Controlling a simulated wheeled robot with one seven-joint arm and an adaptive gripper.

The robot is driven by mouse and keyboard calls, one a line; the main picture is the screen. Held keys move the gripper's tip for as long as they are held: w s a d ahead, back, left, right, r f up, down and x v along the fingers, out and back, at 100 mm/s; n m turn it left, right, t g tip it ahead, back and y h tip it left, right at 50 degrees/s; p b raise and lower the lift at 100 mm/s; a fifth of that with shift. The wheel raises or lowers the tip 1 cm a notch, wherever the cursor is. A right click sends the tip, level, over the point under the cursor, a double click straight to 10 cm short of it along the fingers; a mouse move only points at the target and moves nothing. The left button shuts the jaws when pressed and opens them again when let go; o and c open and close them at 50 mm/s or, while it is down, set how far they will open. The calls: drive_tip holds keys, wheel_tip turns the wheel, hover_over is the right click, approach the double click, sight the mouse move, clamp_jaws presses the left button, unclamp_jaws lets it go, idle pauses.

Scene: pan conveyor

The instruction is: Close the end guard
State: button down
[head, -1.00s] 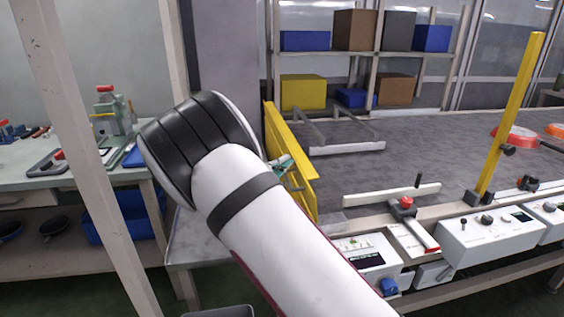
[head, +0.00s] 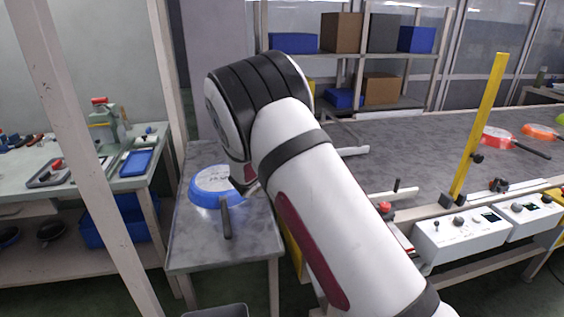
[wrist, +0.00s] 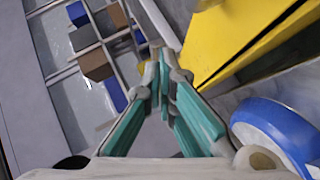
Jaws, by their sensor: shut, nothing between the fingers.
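The end guard, a yellow panel (wrist: 235,35), fills the upper right of the wrist view. In the head view my arm hides most of it, and only a yellow strip (head: 292,248) shows at the arm's lower left edge. My gripper (wrist: 160,58) has its teal-padded fingers together at the tips, with nothing between them. The fingertips point beside the panel's left end in the wrist view; I cannot tell whether they touch it. In the head view the gripper is mostly hidden behind the wrist.
A blue pan (head: 215,186) lies on the grey side table (head: 190,245), close to my wrist. The conveyor (head: 425,145) carries red and orange pans at its far right. A yellow post (head: 480,130) and control boxes (head: 465,240) line its near edge. A shelf with boxes stands behind.

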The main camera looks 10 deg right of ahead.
drive_tip(key=d+y, duration=0.1)
drive_tip(key=d+m+p, duration=0.1)
drive_tip(key=d+m+g+y, duration=0.1)
drive_tip(key=shift+d+f+y+p, duration=0.25)
drive_tip(key=shift+y+p, duration=0.05)
drive_tip(key=shift+p, duration=0.1)
drive_tip(key=d+f+y+b, duration=0.1)
drive_tip(key=d+f+m+y, duration=0.1)
drive_tip(key=y, duration=0.1)
drive_tip(key=shift+d+f+m+g+b, duration=0.1)
drive_tip(key=shift+d+m+g+b, duration=0.2)
drive_tip(key=shift+d+g+b, duration=0.1)
drive_tip(key=shift+d+f, duration=0.15)
drive_tip(key=shift+f, duration=0.05)
drive_tip(key=shift+f+b, duration=0.2)
drive_tip(key=shift+b, duration=0.2)
drive_tip(key=shift+d+f+b, duration=0.45)
drive_tip(key=shift+f+b, duration=0.2)
drive_tip(key=shift+d+f+b, duration=0.45)
drive_tip(key=shift+f+b, duration=0.15)
